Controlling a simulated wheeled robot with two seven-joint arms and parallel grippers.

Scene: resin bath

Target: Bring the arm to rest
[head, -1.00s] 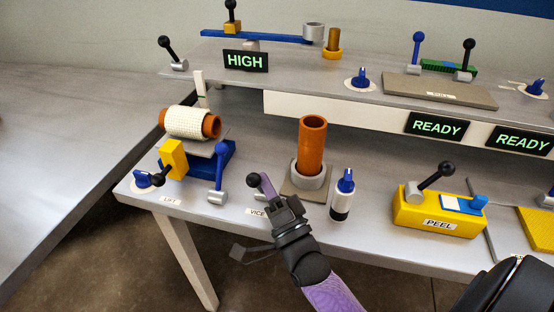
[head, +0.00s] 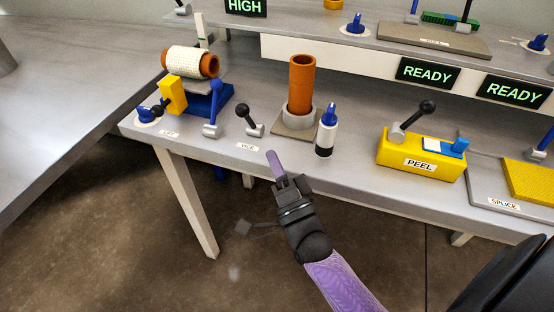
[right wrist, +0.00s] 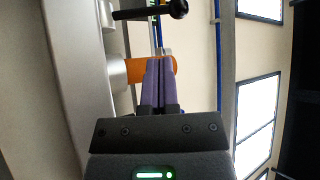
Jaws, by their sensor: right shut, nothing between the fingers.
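My right gripper (head: 276,168) is in front of the workbench's front edge, in the lower middle of the head view. Its purple fingers are shut with nothing between them. In the right wrist view the fingers (right wrist: 159,85) lie side by side, with an orange tube (right wrist: 135,71) behind them. The black-knobbed vice lever (head: 249,119) stands on the bench just beyond the fingertips, apart from them. My left gripper does not show in either view.
An orange tube (head: 302,85) stands upright in a grey collar. Next to it is a blue-capped bottle (head: 327,132). A yellow PEEL block (head: 421,153) with a lever is to the right. The floor before the bench is clear.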

